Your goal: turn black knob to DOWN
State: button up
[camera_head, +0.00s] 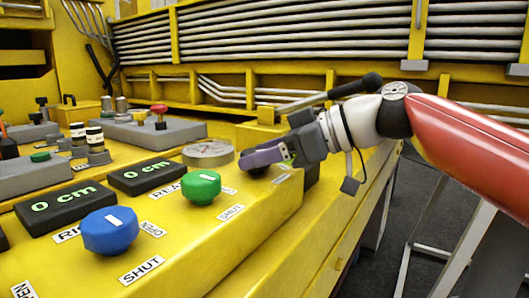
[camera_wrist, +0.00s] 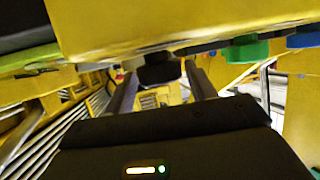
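The black knob (camera_wrist: 159,72) shows in the wrist view between the tips of my two fingers. Its label is not readable there. In the head view my gripper (camera_head: 264,157) is at the right end of the yellow console, over the dark knob (camera_head: 257,171), and covers most of it. In the wrist view my gripper (camera_wrist: 160,78) has its fingers apart, one on each side of the knob. A thin gap seems to show on each side; I cannot tell for sure whether a finger touches it. Which way the knob points is hidden.
A green knob (camera_head: 201,188) and a blue knob (camera_head: 110,230) stand on the console (camera_head: 215,245), left of my gripper. A round gauge (camera_head: 208,153) lies close behind. Two black "0 cm" displays (camera_head: 146,176) (camera_head: 65,207) are farther left.

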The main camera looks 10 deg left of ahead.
jog(key=c, duration=0.7)
jog(key=shift+f+m+t+b, duration=0.15)
jog(key=shift+m+t+b, duration=0.15)
jog(key=shift+t+b, duration=0.1)
jog(key=shift+f+m+t+h+b, duration=0.1)
jog(key=shift+m+t+h+b, duration=0.3)
jog(key=shift+m+t+b, duration=0.55)
jog(key=shift+s+m+t+h+b, duration=0.2)
jog(key=shift+m+t+h+b, duration=0.3)
jog(key=shift+m+t+b, duration=0.6)
jog(key=m+t+h+b, duration=0.1)
jog(key=t, duration=0.1)
jog(key=m+t+h+b, duration=0.1)
jog(key=m, duration=0.1)
jog(key=shift+s+a+m+t+h, duration=0.15)
jog(key=shift+s+m+t+h, duration=0.1)
jog(key=shift+t+h, duration=0.1)
jog(key=shift+s+a+r+m+t+h, duration=0.15)
jog(key=shift+m+t+h, duration=0.45)
jog(key=shift+m+h, duration=0.35)
jog(key=shift+w+a+r+m+t+h, duration=0.1)
jog(key=shift+m+t+h, duration=0.5)
jog(key=shift+m+h, duration=0.3)
jog(key=shift+s, duration=0.1)
